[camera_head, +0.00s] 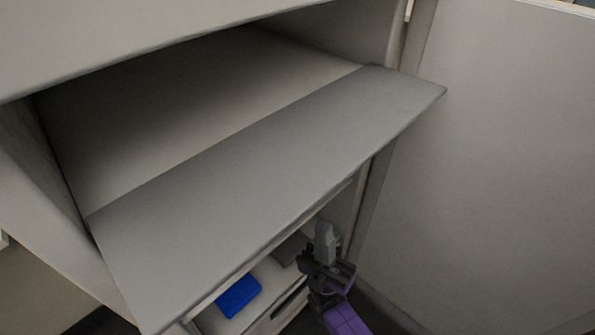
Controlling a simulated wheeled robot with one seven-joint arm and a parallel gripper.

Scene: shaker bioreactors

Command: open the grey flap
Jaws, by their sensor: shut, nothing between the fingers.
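The grey flap (265,185) is folded down and sticks out from the front of the cabinet, roughly level with the compartment floor behind it. The compartment (190,100) above the flap is open and looks empty. My gripper (325,235) is below the flap's front edge, toward its right side, in front of the lower shelves. It is shut and empty. It appears apart from the flap.
Below the flap, a blue object (238,295) lies on a lower shelf, with a grey item (290,249) farther right. A large pale panel (500,160) stands close on the right. The space above the flap is clear.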

